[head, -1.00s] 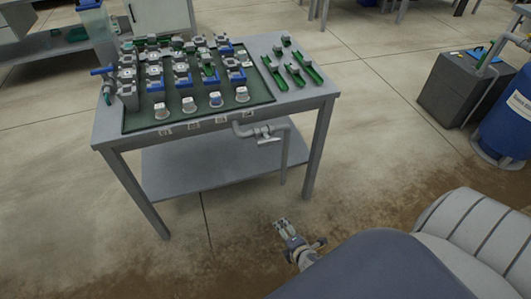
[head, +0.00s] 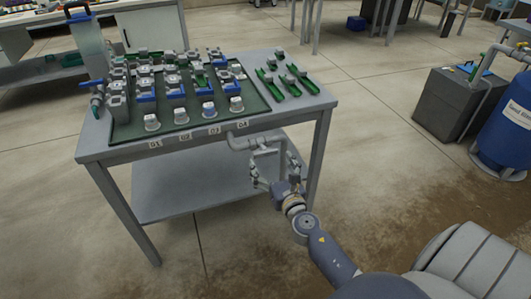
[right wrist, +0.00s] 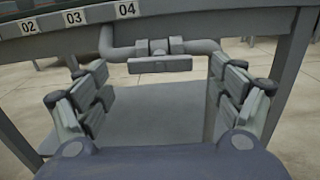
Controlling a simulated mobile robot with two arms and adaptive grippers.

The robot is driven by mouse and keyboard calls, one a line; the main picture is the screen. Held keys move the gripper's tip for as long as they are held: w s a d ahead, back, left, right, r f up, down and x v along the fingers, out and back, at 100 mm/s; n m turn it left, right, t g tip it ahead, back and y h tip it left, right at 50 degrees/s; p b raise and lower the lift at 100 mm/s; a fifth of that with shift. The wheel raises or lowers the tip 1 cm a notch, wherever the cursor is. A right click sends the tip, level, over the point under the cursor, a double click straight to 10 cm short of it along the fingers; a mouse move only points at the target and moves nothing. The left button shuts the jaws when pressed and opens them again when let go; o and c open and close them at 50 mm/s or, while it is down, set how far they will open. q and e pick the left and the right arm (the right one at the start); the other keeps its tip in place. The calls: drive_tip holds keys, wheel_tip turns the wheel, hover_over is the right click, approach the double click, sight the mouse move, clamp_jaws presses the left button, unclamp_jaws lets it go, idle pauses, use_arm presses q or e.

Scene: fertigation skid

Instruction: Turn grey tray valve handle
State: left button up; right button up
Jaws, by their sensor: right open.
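The grey tray valve handle (right wrist: 160,65) is a flat bar lying level across the grey drain pipe (right wrist: 118,53) under the tray's front edge. In the head view the handle (head: 265,152) is small, below the label 04. My right gripper (head: 275,170) is in front of it and a little below. In the right wrist view the two fingers (right wrist: 160,92) are spread wide, with the handle between and beyond them. Nothing is between the fingertips, and I see no contact with the handle. My left gripper is not in view.
The green tray (head: 180,132) on the grey table (head: 95,140) holds several valve blocks and white cups. A table leg (right wrist: 292,75) stands to the right of the gripper, and a lower shelf (head: 165,200) lies below. A grey box and blue drum (head: 505,130) stand far right.

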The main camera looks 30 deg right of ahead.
sight(266, 155)
drive_tip(key=shift+x, duration=2.6)
drive_tip(key=shift+c, duration=0.3)
drive_tip(key=c, duration=1)
